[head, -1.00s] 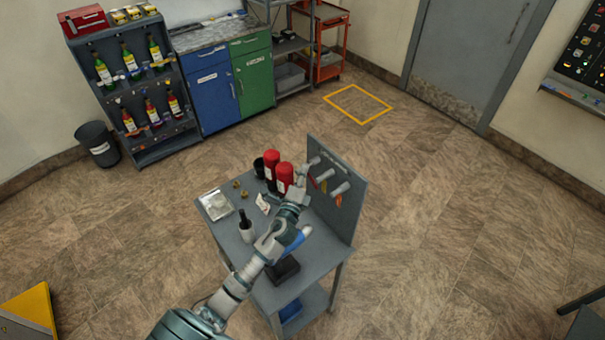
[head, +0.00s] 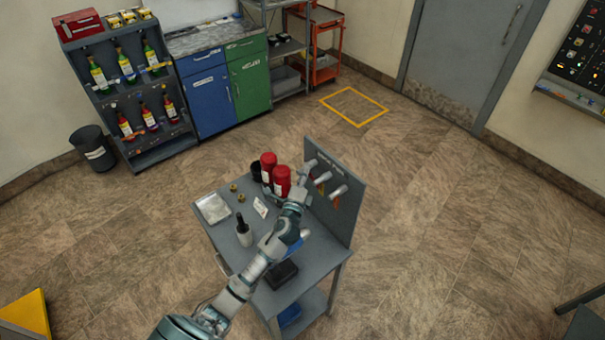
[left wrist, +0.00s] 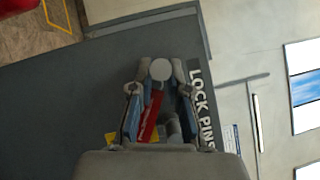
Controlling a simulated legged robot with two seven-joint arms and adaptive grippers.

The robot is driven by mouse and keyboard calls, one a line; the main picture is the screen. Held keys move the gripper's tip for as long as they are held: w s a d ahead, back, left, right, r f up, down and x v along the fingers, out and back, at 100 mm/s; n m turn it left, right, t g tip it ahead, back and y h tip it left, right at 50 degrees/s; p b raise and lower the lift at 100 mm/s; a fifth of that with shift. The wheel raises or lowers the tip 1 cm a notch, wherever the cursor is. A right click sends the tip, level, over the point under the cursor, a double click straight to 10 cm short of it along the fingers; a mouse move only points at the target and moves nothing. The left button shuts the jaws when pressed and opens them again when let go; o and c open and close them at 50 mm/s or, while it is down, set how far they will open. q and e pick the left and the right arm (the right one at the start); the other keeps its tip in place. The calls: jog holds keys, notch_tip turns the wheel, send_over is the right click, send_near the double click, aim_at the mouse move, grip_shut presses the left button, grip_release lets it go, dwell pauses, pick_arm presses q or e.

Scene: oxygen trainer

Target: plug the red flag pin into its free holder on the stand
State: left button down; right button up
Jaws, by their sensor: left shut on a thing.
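My left gripper (left wrist: 159,105) is shut on the red flag pin (left wrist: 151,116); its red ribbon shows between the fingers in the left wrist view. A round grey end (left wrist: 160,69) shows at the fingertips; I cannot tell whether it belongs to the pin or a holder. In the head view my left gripper (head: 302,188) is close to the upright grey stand panel (head: 346,178). Pale cylinders (head: 338,192) stick out of the panel, with coloured flags hanging below. Whether the pin touches a holder is hidden. My right gripper is not in view.
The grey cart (head: 215,224) carries red canisters (head: 282,180), a dark-topped bottle (head: 244,232), a tray (head: 213,208) and small brass parts, left of my arm. A dark block (head: 282,274) lies near the front. The floor right of the cart is clear.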

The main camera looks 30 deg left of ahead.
pick_arm(q)
jog(key=shift+s, duration=0.15)
jog(key=shift+s+a+r, duration=0.1)
jog(key=shift+s+a, duration=0.15)
jog(key=shift+s, duration=0.75)
jog(key=shift+w, duration=0.1)
jog(key=shift+a, duration=0.35)
jog(key=shift+d+p, duration=0.1)
jog(key=shift+p, duration=0.2)
jog(key=shift+w+d, duration=0.25)
jog(key=shift+w, duration=0.35)
jog(key=shift+w+d, duration=0.2)
jog(key=shift+w, duration=0.35)
dwell(0.9)
